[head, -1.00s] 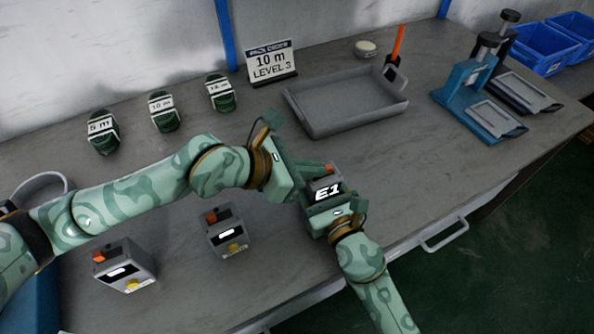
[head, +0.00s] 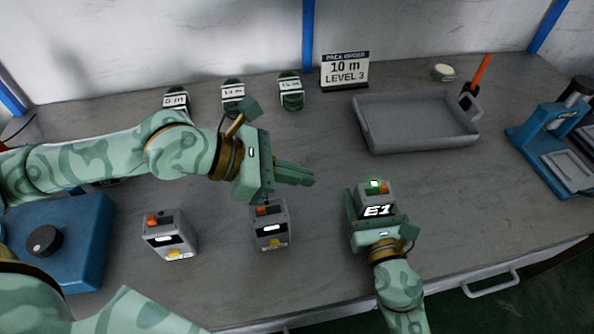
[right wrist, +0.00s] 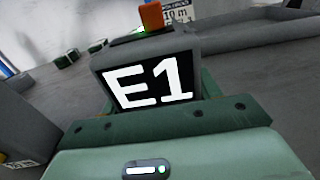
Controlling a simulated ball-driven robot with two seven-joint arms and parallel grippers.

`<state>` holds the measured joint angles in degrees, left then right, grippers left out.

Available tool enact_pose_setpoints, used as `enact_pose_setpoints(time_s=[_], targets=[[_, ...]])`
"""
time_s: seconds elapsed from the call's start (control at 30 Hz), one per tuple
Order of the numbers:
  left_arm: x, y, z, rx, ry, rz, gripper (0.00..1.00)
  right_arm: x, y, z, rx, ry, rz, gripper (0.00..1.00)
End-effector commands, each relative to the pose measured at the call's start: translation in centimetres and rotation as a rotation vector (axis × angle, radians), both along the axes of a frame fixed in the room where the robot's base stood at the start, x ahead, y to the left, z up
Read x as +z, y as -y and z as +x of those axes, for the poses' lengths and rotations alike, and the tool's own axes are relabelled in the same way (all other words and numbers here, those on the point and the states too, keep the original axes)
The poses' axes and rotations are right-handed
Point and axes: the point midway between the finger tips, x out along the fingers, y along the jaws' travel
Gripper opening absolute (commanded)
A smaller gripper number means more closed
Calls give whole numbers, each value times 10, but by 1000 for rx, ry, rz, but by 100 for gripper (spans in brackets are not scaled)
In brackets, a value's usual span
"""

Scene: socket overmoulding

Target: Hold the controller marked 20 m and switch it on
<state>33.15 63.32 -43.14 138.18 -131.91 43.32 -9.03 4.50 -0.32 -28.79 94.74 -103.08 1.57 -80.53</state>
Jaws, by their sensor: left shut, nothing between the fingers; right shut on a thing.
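My right gripper (head: 376,222) is shut on a grey controller (head: 364,190) and holds it over the front right of the bench. Its dark screen reads E1, large in the right wrist view (right wrist: 150,82). An orange switch (right wrist: 151,16) and a lit green light (head: 375,183) are on its top. No 20 m mark is readable on it. My left gripper (head: 312,179) is shut and empty, to the left of the held controller and apart from it. Two more grey controllers, one in the middle (head: 270,226) and one on the left (head: 170,236), stand on the bench.
Several green coils with length labels (head: 233,96) stand at the back. A sign (head: 345,71) reads 10 m LEVEL 3. A grey tray (head: 417,145) and a blue press (head: 545,140) are at the right. A blue unit with a black knob (head: 85,255) is at the left.

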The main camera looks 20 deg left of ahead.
Motion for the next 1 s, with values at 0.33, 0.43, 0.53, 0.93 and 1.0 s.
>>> enact_pose_setpoints(time_s=[0.33, 0.43, 0.53, 0.93, 1.0], targets=[[1, -1, -1, 0, 0, 0, 0, 0, 0, 0, 0, 1, 0, 36], [1, -1, -1, 0, 0, 0, 0, 0, 0, 0, 0, 1, 0, 76], [0, -1, -1, 0, 0, 0, 0, 0, 0, 0, 0, 0, 0, 87], [0, -1, 0, 1, -1, 0, 0, -1, 11, -18, 0, -2, -3, 87], [0, -1, 0, 1, -1, 0, 0, -1, 18, -31, 2, -2, -3, 87]])
